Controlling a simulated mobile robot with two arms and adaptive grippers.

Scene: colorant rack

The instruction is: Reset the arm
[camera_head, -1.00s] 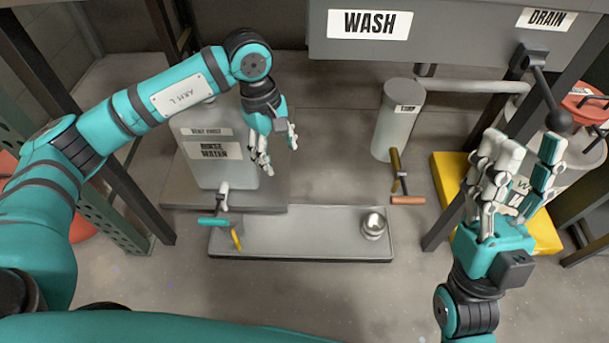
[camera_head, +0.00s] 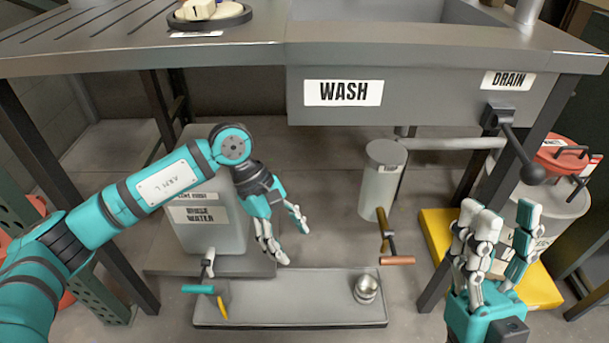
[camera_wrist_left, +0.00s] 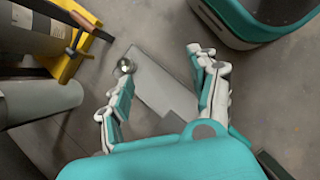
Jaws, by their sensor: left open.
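My left arm, teal and labelled, comes in from the left in the head view. My left gripper (camera_head: 287,238) hangs open and empty in front of the rinse water container (camera_head: 215,238), above the floor tray. Its two spread fingers also show in the left wrist view (camera_wrist_left: 165,95), with nothing between them. My right gripper (camera_head: 497,240) points up at the lower right of the head view, its fingers spread apart and empty, in front of the yellow base (camera_head: 437,232).
A grey tray (camera_head: 285,300) on the floor holds a small metal cup (camera_head: 366,288). A grey cylinder (camera_head: 383,185) stands behind it. The wash sink (camera_head: 430,95) with a drain lever (camera_head: 520,150) spans the top. A lidded white drum (camera_head: 560,200) stands at right.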

